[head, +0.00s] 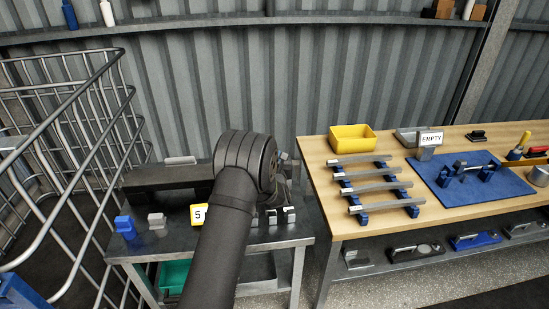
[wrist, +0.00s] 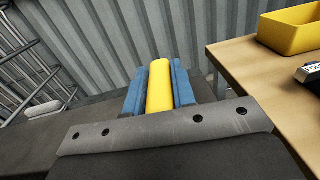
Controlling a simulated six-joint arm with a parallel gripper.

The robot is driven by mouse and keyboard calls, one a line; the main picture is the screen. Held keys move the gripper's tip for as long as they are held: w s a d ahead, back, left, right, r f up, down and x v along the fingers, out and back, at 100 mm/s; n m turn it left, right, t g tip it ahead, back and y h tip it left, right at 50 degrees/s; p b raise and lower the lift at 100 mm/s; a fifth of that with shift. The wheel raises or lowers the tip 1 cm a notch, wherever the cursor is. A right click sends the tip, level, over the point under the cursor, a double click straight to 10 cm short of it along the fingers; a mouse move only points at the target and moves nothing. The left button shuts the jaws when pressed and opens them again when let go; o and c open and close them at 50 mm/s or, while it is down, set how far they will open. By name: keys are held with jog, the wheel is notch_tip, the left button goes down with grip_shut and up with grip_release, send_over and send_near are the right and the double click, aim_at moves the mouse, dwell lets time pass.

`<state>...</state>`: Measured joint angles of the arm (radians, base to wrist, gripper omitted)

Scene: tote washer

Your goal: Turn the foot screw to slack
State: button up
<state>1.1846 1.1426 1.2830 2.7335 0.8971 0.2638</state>
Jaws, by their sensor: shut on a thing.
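My gripper (wrist: 160,82) is shut on a yellow, rounded, bar-shaped thing (wrist: 160,92), with a blue finger on each side of it. Its far end and whatever it may touch are hidden. In the head view my dark arm covers most of the gripper, above the right end of the dark metal bench (head: 180,241). I cannot make out the foot screw as a separate part in either view.
A wire cage (head: 75,150) stands at the left. The wooden bench (head: 320,172) at the right holds a yellow bin (head: 352,138), several metal bars (head: 375,187) on blue supports, a blue mat (head: 435,180) and an "EMPTY" sign (head: 431,139). A corrugated wall closes the back.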

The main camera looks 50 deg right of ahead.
jog(key=shift+n+t+y, duration=0.6)
jog(key=shift+t, duration=0.1)
jog(key=o, duration=1)
jog(key=v, duration=1.7)
jog(key=shift+s+a+r, duration=0.1)
jog(key=shift+s+a, duration=0.05)
jog(key=x, duration=1.7)
